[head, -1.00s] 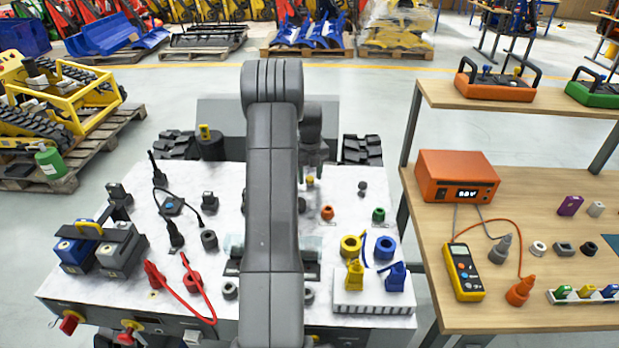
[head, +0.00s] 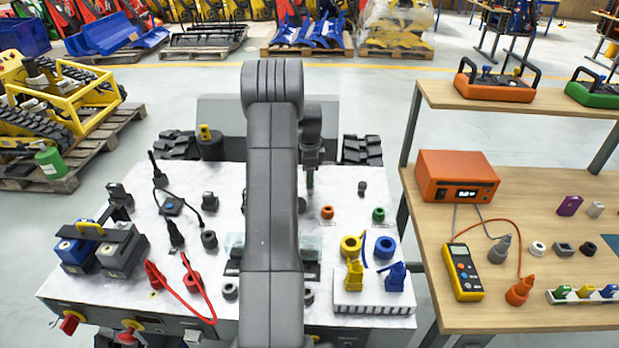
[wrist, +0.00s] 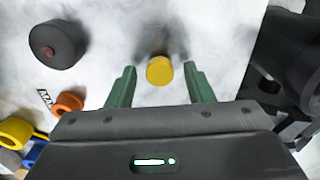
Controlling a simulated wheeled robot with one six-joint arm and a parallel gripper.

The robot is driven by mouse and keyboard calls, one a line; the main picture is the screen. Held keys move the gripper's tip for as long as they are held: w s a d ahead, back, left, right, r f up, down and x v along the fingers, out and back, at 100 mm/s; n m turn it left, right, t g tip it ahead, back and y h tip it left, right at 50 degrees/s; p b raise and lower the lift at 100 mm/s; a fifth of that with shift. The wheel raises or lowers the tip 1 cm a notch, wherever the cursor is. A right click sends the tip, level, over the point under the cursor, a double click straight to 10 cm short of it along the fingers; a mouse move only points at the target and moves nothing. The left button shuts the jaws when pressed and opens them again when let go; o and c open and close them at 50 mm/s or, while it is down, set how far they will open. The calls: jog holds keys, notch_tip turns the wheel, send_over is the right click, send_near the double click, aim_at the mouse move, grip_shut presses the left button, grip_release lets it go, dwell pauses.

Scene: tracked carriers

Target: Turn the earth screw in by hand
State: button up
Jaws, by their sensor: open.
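A small round yellow knob (wrist: 160,71), which I take to be the head of the earth screw, shows in the wrist view over the white speckled top. My gripper (wrist: 160,73) is open, with one green finger to each side of the knob and a gap on both sides. I cannot tell how far down the fingers reach along it. In the head view my gripper (head: 311,178) points down over the back of the white top (head: 335,205), partly hidden by my own arm. The knob is not visible there.
An orange ring (head: 327,212), a green-based piece (head: 378,214) and a dark knob (head: 362,188) stand to the right of my gripper. Yellow (head: 351,246) and blue (head: 385,247) rings stand nearer. A wooden bench (head: 560,240) with a multimeter (head: 464,272) is at the right.

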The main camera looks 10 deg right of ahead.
jog(key=n, duration=1.5)
jog(key=c, duration=0.8)
jog(key=m, duration=0.3)
jog(key=shift+m, duration=0.3)
jog(key=m, duration=0.4)
jog(key=shift+m, duration=1.1)
